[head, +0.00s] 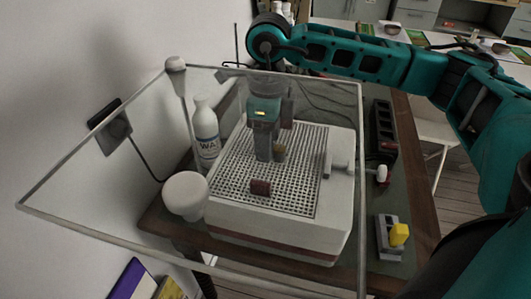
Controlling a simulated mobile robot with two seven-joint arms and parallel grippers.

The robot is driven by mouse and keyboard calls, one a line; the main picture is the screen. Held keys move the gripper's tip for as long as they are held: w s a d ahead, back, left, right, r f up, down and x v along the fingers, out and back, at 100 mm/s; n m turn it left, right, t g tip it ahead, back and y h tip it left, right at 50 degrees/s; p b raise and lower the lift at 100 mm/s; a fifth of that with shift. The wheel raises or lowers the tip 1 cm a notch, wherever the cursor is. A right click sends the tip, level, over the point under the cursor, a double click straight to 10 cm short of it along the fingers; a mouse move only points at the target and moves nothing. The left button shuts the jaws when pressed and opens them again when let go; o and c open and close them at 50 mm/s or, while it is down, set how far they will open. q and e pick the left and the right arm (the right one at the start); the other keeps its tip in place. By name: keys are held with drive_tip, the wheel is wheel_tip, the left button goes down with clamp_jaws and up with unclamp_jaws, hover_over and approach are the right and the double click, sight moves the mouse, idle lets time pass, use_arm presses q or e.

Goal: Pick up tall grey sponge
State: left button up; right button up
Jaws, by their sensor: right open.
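My right gripper (266,157) points down over the perforated grid of the white machine (280,222), seen through a clear shield. Its jaws are open. A small brownish piece (280,152) stands close beside its fingers, on the right. A small red-brown block (260,188) lies on the grid in front of them. I cannot single out the tall grey sponge with certainty; grey parts at the fingers overlap, and anything behind them is hidden. My left gripper is not in view.
The clear shield's rim (110,232) surrounds the machine. A white bottle (205,128) and a round white knob-like piece (185,193) stand at left. A yellow piece (399,234) sits by a grey holder at right. A dark tray (382,128) lies behind it.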

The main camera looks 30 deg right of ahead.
drive_tip(key=shift+c, duration=0.2)
clamp_jaws()
idle(0.3)
